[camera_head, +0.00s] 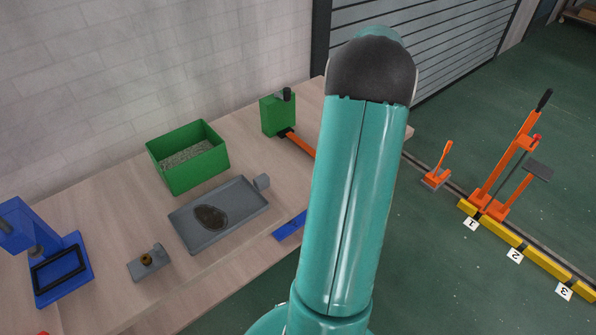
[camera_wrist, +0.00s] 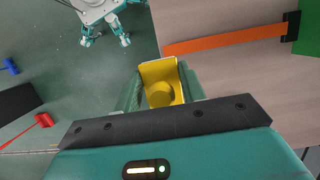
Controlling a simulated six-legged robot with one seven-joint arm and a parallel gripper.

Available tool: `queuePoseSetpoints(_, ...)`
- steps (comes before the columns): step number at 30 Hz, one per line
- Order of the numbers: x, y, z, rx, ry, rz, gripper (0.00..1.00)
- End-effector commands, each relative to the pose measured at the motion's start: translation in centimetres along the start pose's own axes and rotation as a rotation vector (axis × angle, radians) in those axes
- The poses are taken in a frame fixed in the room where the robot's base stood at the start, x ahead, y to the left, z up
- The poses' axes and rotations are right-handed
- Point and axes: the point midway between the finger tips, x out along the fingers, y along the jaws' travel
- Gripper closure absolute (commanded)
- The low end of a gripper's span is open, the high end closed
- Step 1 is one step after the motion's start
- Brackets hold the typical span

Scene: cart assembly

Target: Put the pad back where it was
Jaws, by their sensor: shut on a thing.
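In the wrist view, my gripper (camera_wrist: 160,92) is shut on a yellow piece (camera_wrist: 158,70) with a round raised part, which I take to be the pad. It is held between the two green fingers, beside the table edge, with the orange bar (camera_wrist: 225,40) close by. In the head view, my own teal arm fills the middle and hides the gripper and the yellow piece. I cannot tell from these views which spot the pad came from.
The wooden bench (camera_head: 120,205) carries a green bin (camera_head: 190,158), a grey tray (camera_head: 245,205), a green block (camera_head: 278,115) with the orange bar, a blue fixture (camera_head: 75,262), a small grey block (camera_head: 148,263) and a blue strip (camera_head: 291,225). Orange levers (camera_head: 497,185) stand by numbered yellow blocks (camera_head: 500,232) on the floor.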

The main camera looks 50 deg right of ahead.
Motion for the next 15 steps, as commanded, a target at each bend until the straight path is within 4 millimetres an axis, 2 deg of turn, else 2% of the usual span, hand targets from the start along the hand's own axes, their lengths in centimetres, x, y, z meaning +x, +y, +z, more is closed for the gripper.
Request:
queuePoseSetpoints(4,1.3,-1.0,1.3,-0.003,-0.001,0.001,0.81)
queuePoseSetpoints(11,4.6,-4.1,4.5,-0.002,-0.002,0.001,0.81)
queuePoseSetpoints(15,7.1,-5.8,5.9,0.0,-0.003,0.002,0.81)
